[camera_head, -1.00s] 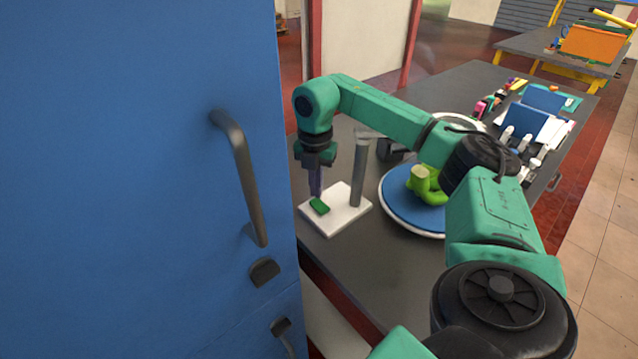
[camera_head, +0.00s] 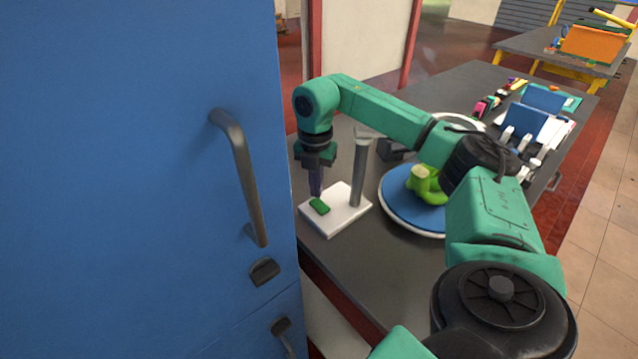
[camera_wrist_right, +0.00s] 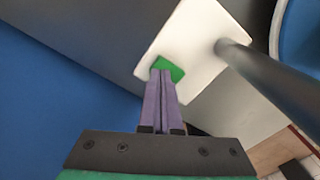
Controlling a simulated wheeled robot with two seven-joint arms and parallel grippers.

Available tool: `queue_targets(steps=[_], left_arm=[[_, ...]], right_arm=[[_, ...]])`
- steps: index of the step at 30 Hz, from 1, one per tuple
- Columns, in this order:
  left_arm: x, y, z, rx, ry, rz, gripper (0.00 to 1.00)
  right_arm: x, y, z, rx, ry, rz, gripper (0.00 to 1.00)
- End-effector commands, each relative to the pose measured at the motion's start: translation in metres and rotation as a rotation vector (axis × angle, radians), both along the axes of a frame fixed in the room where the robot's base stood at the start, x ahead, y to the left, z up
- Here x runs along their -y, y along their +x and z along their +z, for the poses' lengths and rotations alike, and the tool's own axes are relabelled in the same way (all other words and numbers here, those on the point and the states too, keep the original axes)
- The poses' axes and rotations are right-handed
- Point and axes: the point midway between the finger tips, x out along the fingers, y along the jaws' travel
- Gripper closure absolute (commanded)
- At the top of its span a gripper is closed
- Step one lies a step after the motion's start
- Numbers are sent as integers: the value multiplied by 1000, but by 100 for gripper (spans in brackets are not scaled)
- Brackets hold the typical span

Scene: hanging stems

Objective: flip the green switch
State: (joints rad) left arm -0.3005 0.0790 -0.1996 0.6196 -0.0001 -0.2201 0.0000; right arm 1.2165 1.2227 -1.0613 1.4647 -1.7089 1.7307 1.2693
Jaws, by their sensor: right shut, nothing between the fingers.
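The green switch (camera_head: 320,206) sits on a white square base plate (camera_head: 343,219) on the dark table, and a grey post (camera_head: 359,175) stands on the same plate. My right gripper (camera_head: 316,193) points down beside the switch, shut and empty. In the right wrist view its purple fingertips (camera_wrist_right: 162,74) overlap the near edge of the green switch (camera_wrist_right: 173,70); I cannot tell whether they touch it. My left gripper is not in view.
A blue cabinet (camera_head: 120,180) with dark handles fills the left, close to the plate. Right of the post lies a blue round plate (camera_head: 405,212) with a green object (camera_head: 428,186). Blue panels (camera_head: 525,119) and small items stand farther back on the table.

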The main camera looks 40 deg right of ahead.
Motion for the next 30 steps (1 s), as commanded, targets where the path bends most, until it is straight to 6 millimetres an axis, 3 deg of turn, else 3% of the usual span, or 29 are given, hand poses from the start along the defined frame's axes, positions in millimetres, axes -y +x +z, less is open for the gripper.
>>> queue_targets(steps=[30], left_arm=[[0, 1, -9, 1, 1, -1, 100]], right_arm=[[0, 0, -16, -2, 0, 0, 100]])
